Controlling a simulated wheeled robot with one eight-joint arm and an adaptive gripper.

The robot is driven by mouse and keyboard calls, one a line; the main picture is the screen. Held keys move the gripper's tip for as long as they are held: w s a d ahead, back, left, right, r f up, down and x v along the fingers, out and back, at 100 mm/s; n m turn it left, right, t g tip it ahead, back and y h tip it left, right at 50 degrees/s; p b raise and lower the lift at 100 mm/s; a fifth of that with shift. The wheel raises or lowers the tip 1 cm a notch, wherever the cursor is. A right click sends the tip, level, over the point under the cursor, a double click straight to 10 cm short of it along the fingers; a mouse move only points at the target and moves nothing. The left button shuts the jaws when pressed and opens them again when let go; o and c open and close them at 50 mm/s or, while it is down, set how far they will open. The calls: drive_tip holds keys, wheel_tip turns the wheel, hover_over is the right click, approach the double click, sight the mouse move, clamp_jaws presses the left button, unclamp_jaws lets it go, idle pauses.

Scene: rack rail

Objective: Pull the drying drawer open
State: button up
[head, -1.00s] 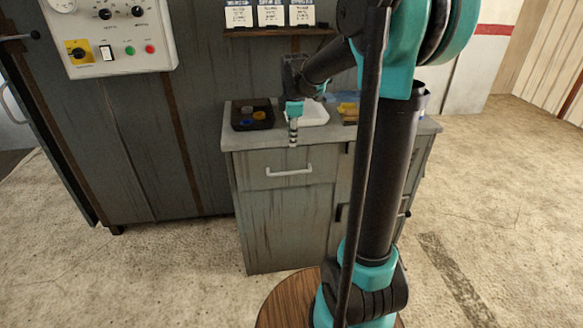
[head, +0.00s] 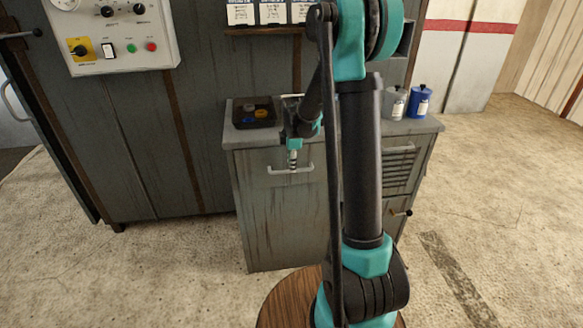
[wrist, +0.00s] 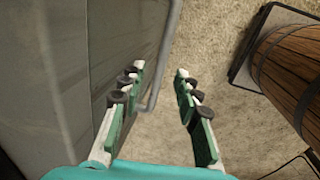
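The grey, worn cabinet has a drawer (head: 260,165) with a pale horizontal bar handle (head: 276,172) at its upper left front. The drawer looks shut. A slatted front (head: 397,166) shows farther right, partly hidden by my arm; I cannot tell from labels which is the drying drawer. My gripper (head: 293,161) points down at the right part of the pale handle. In the wrist view my gripper (wrist: 160,70) is open, and the handle (wrist: 166,62) runs between the two fingers in the picture, nearer the left one. Contact cannot be told.
On the cabinet top are a black tray (head: 238,121) with small coloured items, and a white jar (head: 394,103) and blue jar (head: 420,102) at the right. A control panel (head: 110,55) hangs on the wall at left.

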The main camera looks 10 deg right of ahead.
drive_tip(key=shift+w+f, duration=0.25)
drive_tip(key=shift+f, duration=1)
clamp_jaws()
